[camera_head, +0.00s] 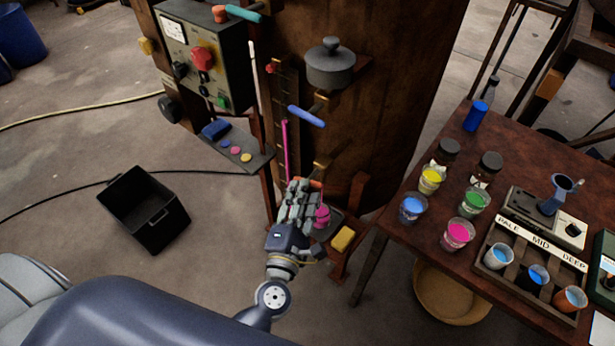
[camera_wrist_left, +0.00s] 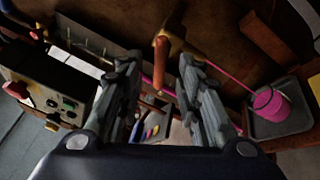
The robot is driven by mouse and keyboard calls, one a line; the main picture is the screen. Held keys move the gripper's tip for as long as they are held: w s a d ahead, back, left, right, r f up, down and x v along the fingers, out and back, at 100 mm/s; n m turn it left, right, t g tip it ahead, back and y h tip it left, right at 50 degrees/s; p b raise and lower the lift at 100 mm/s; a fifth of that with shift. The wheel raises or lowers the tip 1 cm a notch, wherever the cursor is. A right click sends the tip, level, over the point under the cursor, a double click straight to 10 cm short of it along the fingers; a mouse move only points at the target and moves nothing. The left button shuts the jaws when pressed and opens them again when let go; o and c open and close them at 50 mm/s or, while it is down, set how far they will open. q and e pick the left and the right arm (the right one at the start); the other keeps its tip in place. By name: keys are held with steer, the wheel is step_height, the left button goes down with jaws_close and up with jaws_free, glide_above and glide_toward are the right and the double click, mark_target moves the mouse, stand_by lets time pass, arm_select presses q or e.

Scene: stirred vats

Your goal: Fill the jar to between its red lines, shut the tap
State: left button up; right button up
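My left gripper (camera_head: 305,190) is at the lower tap on the rusty vat (camera_head: 400,100). In the left wrist view, its two fingers (camera_wrist_left: 160,85) are open on either side of the tap's orange handle (camera_wrist_left: 160,62), with gaps visible. The jar (camera_wrist_left: 270,105) holds pink liquid and stands on a dark tray (camera_wrist_left: 290,124). A thin pink stream appears to run towards the jar from the tap. In the head view the jar (camera_head: 322,216) is partly hidden behind my gripper. Its red lines and exact level are too small to tell. My right gripper is not in view.
A blue-handled tap (camera_head: 306,116) and a pot on a bracket (camera_head: 331,64) are above. A yellow sponge (camera_head: 342,238) lies beside the jar. A control box (camera_head: 205,55) is left. A table (camera_head: 425,250) with several colour cups stands right. A black crate (camera_head: 145,208) is on the floor.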

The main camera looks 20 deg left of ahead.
mark_target(312, 177)
arm_select(q)
steer(key=w, duration=0.3)
steer(key=shift+w+a+p, duration=0.15)
steer(key=shift+w+p, duration=0.15)
steer(key=shift+w, duration=0.55)
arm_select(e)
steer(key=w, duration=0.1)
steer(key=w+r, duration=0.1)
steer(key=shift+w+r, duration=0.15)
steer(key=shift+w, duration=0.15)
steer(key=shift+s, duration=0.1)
arm_select(q)
jaws_close()
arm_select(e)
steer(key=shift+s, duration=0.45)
